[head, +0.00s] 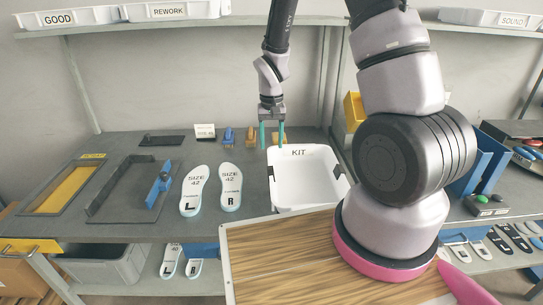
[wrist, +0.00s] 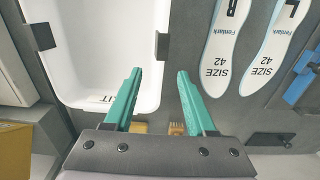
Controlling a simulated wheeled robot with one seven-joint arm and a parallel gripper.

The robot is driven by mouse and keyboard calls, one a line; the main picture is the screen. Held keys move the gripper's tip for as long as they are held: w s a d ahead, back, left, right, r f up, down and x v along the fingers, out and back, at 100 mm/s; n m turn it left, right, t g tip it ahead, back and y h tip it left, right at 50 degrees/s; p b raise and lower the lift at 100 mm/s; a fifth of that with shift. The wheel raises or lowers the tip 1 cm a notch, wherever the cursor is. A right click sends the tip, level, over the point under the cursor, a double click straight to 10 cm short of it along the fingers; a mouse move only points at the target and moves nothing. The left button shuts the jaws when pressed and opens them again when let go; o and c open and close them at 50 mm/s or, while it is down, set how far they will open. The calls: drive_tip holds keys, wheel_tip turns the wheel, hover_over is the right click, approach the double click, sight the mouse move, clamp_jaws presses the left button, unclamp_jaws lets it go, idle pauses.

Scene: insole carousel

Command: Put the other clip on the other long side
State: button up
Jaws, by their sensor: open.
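The white tray marked KIT (head: 308,196) stands on the grey table and looks empty. One small black clip (head: 270,171) sits on its left long side and another black clip (head: 337,170) on its right long side. In the wrist view the two clips show on opposite long walls, one at the left (wrist: 39,36) and one at the right (wrist: 162,46). My gripper (head: 271,144) is open, with its teal fingers pointing down by the tray's back left corner. In the wrist view nothing is between the fingertips (wrist: 158,74).
Two size 42 insoles, L (head: 194,190) and R (head: 230,187), lie left of the tray. Farther left are a dark frame with a blue clamp (head: 159,185) and a yellow-marked frame (head: 65,190). Small blue blocks (head: 228,136) stand at the back. A wooden-topped surface (head: 280,255) is in front.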

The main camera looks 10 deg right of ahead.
drive_tip(key=s+d+r+m+t+y, duration=0.1)
drive_tip(key=s+d+r+t, duration=0.15)
drive_tip(key=r, duration=0.95)
drive_tip(key=s+d+r+t, duration=0.15)
drive_tip(key=s+r, duration=0.25)
drive_tip(key=r, duration=0.8)
drive_tip(key=s+d+r+m+t+y, duration=0.1)
drive_tip(key=s+r+t, duration=0.2)
drive_tip(key=s+r, duration=0.7)
drive_tip(key=shift+s+d+r, duration=0.35)
drive_tip(key=shift+s+d, duration=0.05)
drive_tip(key=shift+s, duration=0.9)
